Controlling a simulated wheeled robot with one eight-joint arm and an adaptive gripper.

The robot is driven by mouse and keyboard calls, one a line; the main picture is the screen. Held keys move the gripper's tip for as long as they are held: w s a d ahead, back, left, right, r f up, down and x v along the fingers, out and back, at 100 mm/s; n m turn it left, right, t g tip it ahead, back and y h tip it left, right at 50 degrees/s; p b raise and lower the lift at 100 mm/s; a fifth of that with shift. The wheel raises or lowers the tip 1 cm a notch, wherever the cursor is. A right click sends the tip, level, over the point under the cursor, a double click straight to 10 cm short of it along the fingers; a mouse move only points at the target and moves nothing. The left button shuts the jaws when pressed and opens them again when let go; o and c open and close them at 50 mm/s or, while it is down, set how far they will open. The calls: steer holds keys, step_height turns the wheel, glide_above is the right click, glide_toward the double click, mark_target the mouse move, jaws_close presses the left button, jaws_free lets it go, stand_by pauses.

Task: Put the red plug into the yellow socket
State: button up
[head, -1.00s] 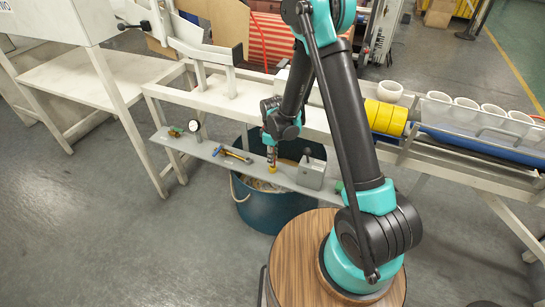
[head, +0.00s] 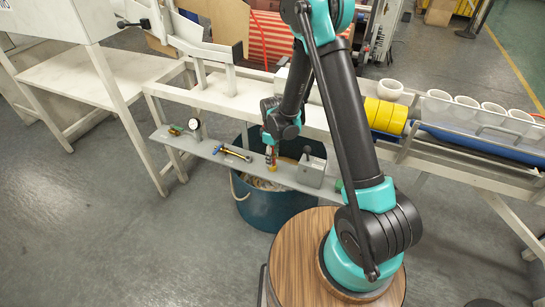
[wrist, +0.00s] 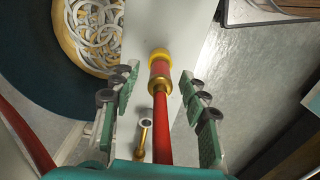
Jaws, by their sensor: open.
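The red plug (wrist: 160,70) is a red cylinder with a gold collar, on a red hose that runs toward the camera in the wrist view. Its far end meets the gold-yellow socket (wrist: 159,54) on the grey shelf. They look in line and touching; how deep the plug sits is hidden. In the head view the plug (head: 271,154) stands small and upright above the yellow socket (head: 272,168). My gripper (wrist: 158,78) is open, with its green-padded fingers on either side of the plug and visible gaps to it.
The narrow grey shelf (head: 190,147) also carries a brass fitting with a blue end (head: 232,153), a gauge (head: 194,125) and a grey block with a lever (head: 311,169). A dark blue bin (head: 262,210) stands below. White frame rails (head: 240,105) run behind.

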steer(key=shift+r, duration=0.1)
step_height(320, 180, up, 12)
steer(key=shift+f, duration=0.1)
stand_by(0.4)
stand_by(0.4)
